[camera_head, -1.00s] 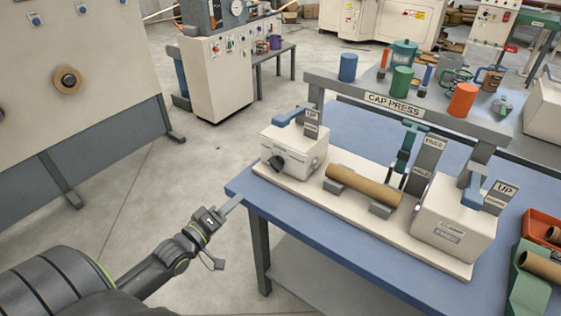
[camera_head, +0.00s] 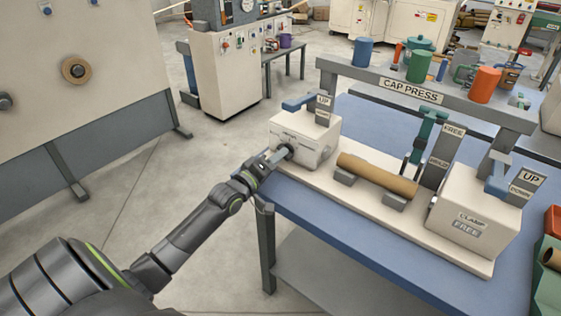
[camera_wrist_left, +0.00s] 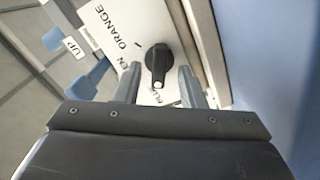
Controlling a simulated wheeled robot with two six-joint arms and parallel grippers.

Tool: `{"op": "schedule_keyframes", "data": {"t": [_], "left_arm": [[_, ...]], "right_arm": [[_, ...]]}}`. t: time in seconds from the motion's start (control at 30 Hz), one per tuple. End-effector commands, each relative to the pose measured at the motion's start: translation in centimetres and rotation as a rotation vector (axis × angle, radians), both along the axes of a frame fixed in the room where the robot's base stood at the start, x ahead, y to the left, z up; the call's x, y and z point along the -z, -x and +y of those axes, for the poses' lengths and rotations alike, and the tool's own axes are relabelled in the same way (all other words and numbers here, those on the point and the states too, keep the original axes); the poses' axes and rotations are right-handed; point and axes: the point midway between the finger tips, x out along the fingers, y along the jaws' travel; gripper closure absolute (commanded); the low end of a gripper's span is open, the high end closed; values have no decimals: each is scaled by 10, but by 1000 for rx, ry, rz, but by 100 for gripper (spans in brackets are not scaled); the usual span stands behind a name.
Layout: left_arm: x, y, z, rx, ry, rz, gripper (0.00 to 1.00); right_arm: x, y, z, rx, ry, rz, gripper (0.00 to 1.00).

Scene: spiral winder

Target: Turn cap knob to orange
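The black cap knob (camera_wrist_left: 158,62) sits on the white face of the left box (camera_head: 305,138) of the cap press. In the left wrist view its white-marked end points down toward a partly hidden label that seems to read BLUE. The ORANGE label (camera_wrist_left: 117,27) is at upper left, with a partly covered label ending in EN below it. My left gripper (camera_wrist_left: 159,78) is open, with one finger on each side of the knob; I cannot tell whether they touch it. In the head view the left gripper (camera_head: 275,158) is at the box's front face. My right gripper is not in view.
A cardboard tube (camera_head: 377,175) lies on supports on the press base. The clamp box (camera_head: 470,213) stands at the right, with blue levers on both boxes.

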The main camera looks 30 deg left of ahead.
Motion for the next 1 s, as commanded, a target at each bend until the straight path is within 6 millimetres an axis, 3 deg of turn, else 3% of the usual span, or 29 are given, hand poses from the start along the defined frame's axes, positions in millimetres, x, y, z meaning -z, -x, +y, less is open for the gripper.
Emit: {"op": "schedule_keyframes", "data": {"t": [0.2,0.5,0.8,1.0], "left_arm": [[1,-17,-2,0,1,0,64],[0,-19,-2,1,1,1,64],[0,-19,-2,1,1,1,100],[0,-18,-2,1,-4,0,100]], "right_arm": [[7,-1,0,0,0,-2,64],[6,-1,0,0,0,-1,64],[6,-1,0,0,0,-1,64],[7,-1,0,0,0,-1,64]]}}
